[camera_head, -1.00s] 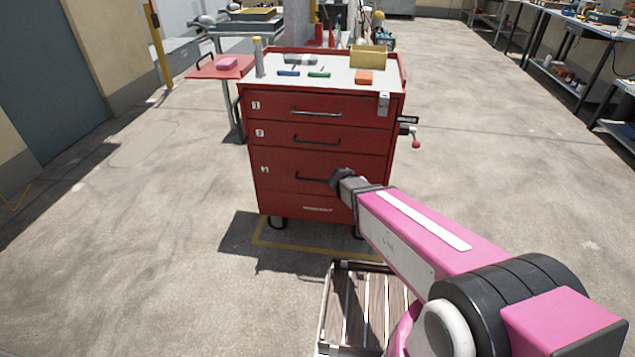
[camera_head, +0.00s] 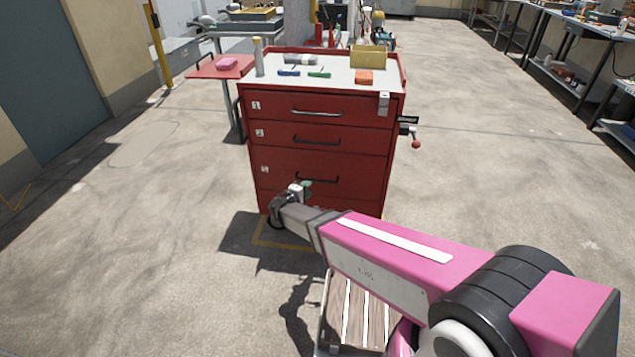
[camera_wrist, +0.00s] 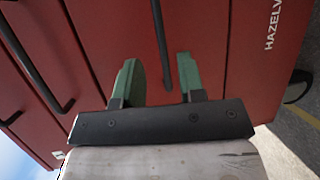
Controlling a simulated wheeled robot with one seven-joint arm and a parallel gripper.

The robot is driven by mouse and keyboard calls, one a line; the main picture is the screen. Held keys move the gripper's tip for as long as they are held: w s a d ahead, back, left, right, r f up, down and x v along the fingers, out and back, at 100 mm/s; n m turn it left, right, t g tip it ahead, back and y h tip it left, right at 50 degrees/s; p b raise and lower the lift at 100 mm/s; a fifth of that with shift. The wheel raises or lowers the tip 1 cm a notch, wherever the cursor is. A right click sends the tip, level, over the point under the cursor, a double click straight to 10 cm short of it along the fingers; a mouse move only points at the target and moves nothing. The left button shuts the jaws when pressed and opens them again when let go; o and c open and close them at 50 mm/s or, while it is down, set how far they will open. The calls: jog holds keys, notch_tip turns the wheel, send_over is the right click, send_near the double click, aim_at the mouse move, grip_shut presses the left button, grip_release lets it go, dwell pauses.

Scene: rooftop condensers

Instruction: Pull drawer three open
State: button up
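Drawer three (camera_head: 350,177) is the deep front of the red cabinet, under drawers one and two, and looks shut flush. Its dark bar handle (camera_head: 321,180) runs level across the front. In the wrist view the handle (camera_wrist: 160,35) appears upright, lined up between the fingers and beyond their tips. My gripper (camera_head: 306,186) is at the cabinet's lower front, near the handle's left part. In the wrist view my gripper (camera_wrist: 157,60) shows two green fingers spread apart with nothing between them. I cannot tell the exact gap to the handle.
Drawer one (camera_head: 340,107) and drawer two (camera_head: 350,138) above are shut. A red-knobbed crank or vise handle (camera_head: 414,140) sticks out at the cabinet's right side. Small tools and blocks lie on the cabinet top (camera_head: 335,75).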

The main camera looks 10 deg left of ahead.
aim_at(317, 181)
jog(key=x, duration=0.8)
jog(key=shift+w+d, duration=0.15)
jog(key=shift+w, duration=0.15)
grip_shut()
